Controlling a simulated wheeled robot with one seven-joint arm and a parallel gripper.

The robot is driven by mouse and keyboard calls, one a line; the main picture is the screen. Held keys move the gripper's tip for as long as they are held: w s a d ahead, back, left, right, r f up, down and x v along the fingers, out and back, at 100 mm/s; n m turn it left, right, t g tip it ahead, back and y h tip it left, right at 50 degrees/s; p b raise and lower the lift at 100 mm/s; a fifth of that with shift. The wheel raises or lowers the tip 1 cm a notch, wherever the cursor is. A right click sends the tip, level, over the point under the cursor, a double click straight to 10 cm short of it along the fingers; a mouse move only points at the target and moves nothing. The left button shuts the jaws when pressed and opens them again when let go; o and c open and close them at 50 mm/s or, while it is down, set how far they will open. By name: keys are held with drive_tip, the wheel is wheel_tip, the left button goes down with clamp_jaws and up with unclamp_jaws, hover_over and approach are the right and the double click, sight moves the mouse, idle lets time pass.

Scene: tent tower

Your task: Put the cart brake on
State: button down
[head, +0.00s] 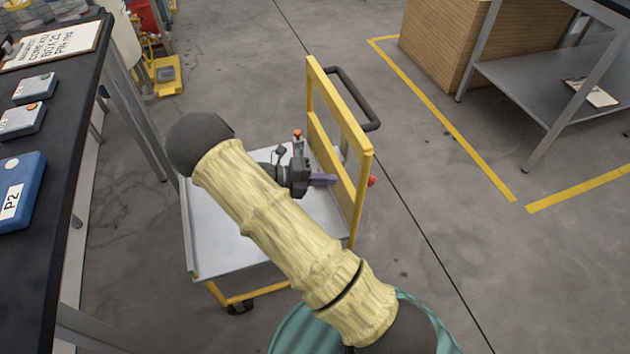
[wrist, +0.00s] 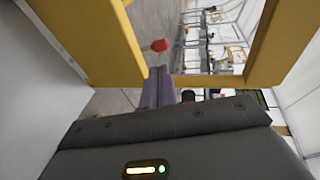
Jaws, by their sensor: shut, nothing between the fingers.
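The cart has a grey tray (head: 215,240), a yellow upright frame (head: 362,190) and a black push handle (head: 372,105). A red knob (head: 371,181) shows just beyond the frame's near post. In the wrist view a red knob (wrist: 160,45) appears just beyond my fingertips, inside the frame opening. My gripper (head: 325,180) is over the tray, its purple fingers pointing at the frame. The fingers (wrist: 158,78) are shut together and empty. Whether they touch the frame or knob I cannot tell. My arm hides part of the tray.
A black-topped bench (head: 60,150) with small boxes and a blue case (head: 20,190) stands at the left. A metal table (head: 540,90) and wooden crate (head: 440,40) stand at the back right. Floor right of the cart is clear.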

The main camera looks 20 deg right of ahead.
drive_tip(key=b+x, duration=0.3)
drive_tip(key=x, duration=0.5)
drive_tip(key=shift+d, duration=0.3)
drive_tip(key=shift+s+f, duration=0.1)
drive_tip(key=shift+a, duration=0.1)
drive_tip(key=shift+d+p, duration=0.25)
drive_tip(key=shift+p, duration=0.1)
